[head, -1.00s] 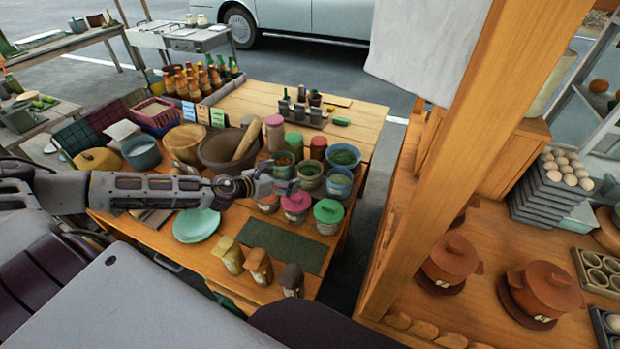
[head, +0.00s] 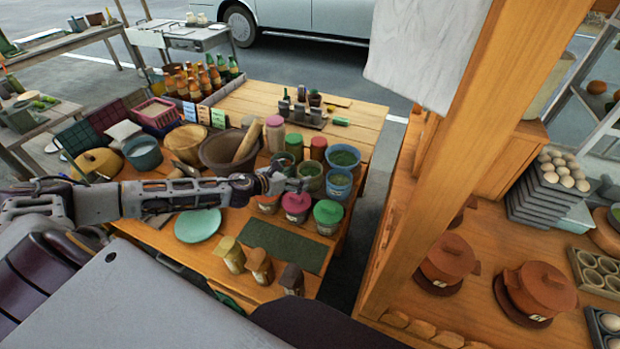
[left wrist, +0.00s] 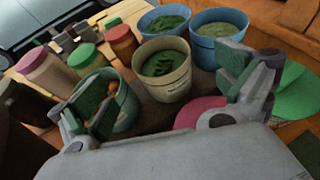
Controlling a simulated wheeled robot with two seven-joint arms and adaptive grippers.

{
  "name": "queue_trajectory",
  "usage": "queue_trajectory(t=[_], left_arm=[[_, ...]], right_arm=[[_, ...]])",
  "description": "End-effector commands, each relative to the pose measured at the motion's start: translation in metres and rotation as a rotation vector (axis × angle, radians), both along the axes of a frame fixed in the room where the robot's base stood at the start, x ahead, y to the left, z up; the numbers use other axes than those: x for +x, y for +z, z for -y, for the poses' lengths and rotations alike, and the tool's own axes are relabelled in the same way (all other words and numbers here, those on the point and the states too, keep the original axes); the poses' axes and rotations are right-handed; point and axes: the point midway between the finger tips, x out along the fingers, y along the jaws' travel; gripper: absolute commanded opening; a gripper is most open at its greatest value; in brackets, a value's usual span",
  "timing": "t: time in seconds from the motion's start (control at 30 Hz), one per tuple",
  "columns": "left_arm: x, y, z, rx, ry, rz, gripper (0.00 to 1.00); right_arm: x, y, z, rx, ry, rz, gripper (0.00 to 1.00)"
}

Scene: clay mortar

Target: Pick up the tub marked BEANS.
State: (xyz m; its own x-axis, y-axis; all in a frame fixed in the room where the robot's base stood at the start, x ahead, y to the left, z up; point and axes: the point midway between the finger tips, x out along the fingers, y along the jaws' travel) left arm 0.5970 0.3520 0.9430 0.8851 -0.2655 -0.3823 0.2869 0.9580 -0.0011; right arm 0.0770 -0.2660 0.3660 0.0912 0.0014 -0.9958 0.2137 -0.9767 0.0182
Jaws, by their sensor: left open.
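Several open tubs stand in a cluster at the right of the wooden table; I cannot read BEANS on any of them. A cream tub with green contents (left wrist: 168,88) is in the left wrist view, ahead of and between the fingers, with a small unreadable label. A teal tub (left wrist: 124,116) is beside the left finger there, partly hidden by it. Two blue tubs, one nearer (head: 338,190) and one behind (head: 343,149), are to the right in the head view. My left gripper (head: 292,184) is open and empty, just in front of the cream tub. My right gripper is out of view.
Lidded jars, pink (head: 296,210) and green (head: 327,220), stand close below the gripper. A large brown mortar (head: 213,150) with a pestle is left of the tubs. Tall jars (head: 275,133) stand behind. A wooden post (head: 440,150) rises at the right.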

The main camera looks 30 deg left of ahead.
Motion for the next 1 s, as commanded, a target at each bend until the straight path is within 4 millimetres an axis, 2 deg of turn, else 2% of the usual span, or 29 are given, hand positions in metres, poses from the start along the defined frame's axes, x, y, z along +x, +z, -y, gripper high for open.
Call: queue_trajectory(t=[0.2, 0.77, 1.0], left_arm=[[0.010, -0.003, 0.003, 0.001, 0.000, 0.001, 1.00], [0.013, -0.005, 0.005, 0.001, -0.001, 0.000, 1.00], [0.023, -0.008, 0.007, -0.001, -0.001, 0.002, 1.00]], right_arm=[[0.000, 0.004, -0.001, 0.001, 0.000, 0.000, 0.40], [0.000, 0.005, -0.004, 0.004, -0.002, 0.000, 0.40], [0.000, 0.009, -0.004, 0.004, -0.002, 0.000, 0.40]])
